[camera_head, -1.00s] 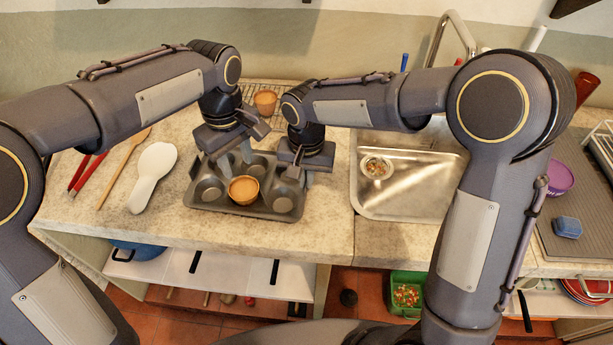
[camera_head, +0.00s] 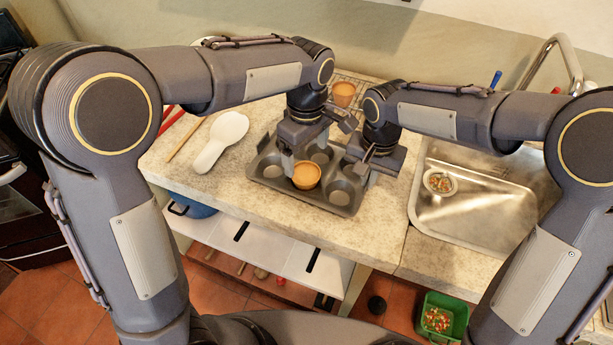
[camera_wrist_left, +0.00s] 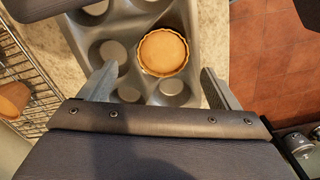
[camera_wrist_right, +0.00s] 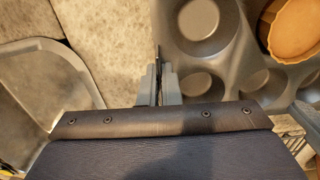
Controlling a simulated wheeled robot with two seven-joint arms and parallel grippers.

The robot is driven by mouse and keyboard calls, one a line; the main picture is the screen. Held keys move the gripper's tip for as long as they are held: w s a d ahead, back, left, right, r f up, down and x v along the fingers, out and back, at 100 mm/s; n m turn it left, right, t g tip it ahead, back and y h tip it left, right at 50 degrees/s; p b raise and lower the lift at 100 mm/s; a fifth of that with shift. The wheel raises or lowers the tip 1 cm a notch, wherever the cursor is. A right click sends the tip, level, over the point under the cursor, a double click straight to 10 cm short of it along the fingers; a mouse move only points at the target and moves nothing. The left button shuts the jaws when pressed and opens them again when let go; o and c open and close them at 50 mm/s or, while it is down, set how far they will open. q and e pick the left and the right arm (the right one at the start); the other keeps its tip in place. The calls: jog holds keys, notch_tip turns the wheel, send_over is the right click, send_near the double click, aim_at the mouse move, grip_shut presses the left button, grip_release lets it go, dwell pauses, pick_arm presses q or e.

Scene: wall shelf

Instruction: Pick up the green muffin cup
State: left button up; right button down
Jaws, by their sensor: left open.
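An orange-brown muffin cup (camera_head: 306,177) sits in a front well of the dark muffin tin (camera_head: 333,199); it also shows in the left wrist view (camera_wrist_left: 163,53). I see no green muffin cup; a second orange-brown one (camera_head: 343,94) stands on the wire rack behind. My left gripper (camera_head: 304,158) is open and empty over the tin, just behind the front cup; in the left wrist view its fingers (camera_wrist_left: 158,85) are wide apart, the cup ahead between them. My right gripper (camera_head: 364,172) is at the tin's right edge; its fingers (camera_wrist_right: 160,88) are nearly together, apparently on the rim.
A white spoon rest (camera_head: 223,139) and long-handled utensils lie left of the tin. The sink (camera_head: 472,200) with a small bowl (camera_head: 439,182) is at the right. A green bin (camera_head: 442,316) stands on the floor. The counter front is clear.

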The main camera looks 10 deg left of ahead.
aim_at(305, 172)
pick_arm(q)
jog(key=f, duration=0.5)
jog(key=shift+s+a+f, duration=0.1)
jog(key=shift+s+f, duration=0.1)
jog(key=shift+f, duration=0.2)
jog(key=c, duration=1)
